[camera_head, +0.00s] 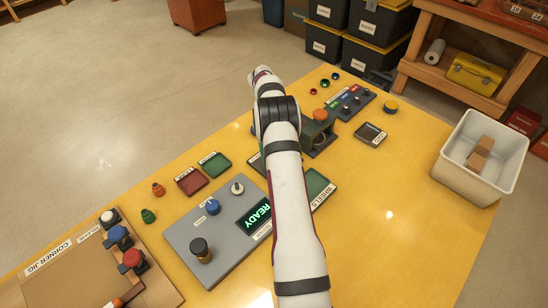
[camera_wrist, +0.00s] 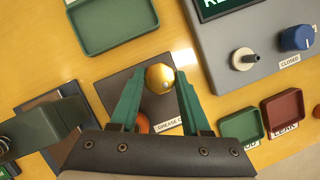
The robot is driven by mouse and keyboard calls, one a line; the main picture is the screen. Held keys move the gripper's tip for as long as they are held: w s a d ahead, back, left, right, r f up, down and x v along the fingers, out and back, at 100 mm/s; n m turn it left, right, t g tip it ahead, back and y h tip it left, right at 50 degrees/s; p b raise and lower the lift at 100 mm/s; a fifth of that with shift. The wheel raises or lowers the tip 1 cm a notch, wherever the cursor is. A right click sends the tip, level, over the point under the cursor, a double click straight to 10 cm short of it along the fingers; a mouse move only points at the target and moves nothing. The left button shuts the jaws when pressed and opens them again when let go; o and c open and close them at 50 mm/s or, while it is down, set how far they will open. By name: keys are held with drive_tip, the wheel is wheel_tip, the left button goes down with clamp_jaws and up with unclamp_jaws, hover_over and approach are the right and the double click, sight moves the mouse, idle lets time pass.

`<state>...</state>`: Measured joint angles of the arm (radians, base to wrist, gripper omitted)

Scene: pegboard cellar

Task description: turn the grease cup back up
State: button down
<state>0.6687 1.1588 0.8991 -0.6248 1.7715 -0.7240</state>
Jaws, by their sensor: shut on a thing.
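The grease cup (camera_wrist: 160,78) shows in the wrist view as a rounded brass-coloured piece between my green fingertips. My gripper (camera_wrist: 160,82) is shut on it, with one finger on each side. It sits over a dark square plate (camera_wrist: 112,86), whose label, starting "GREASE C", is partly covered by a finger. I cannot tell whether the cup is turned or tilted, and its underside is hidden. In the head view my arm covers the cup and the gripper.
A grey panel (camera_head: 188,232) with knobs and a READY display stands beside the plate. The green WHEELS tray (camera_head: 319,184), small red tray (camera_head: 191,181) and small green tray (camera_head: 216,164) are close by. A green device (camera_head: 318,132) stands beyond. The yellow table is clear at right, before a white bin (camera_head: 448,174).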

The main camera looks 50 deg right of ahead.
drive_tip(key=n+h, duration=0.1)
drive_tip(key=n, duration=0.2)
drive_tip(key=shift+a+n+g, duration=0.15)
drive_tip(key=shift+n+g, duration=0.15)
drive_tip(key=shift+n, duration=0.1)
drive_tip(key=n+h, duration=0.1)
drive_tip(key=n, duration=0.2)
drive_tip(key=shift+a+n+h, duration=0.1)
drive_tip(key=shift+n+h, duration=0.2)
drive_tip(key=shift+h, duration=0.1)
drive_tip(key=n+h, duration=0.1)
drive_tip(key=n, duration=0.2)
drive_tip(key=shift+s+a+n+t+h, duration=0.1)
drive_tip(key=shift+n+t+h, duration=0.55)
drive_tip(key=shift+n, duration=1.45)
drive_tip(key=shift+c, duration=1.8)
unclamp_jaws()
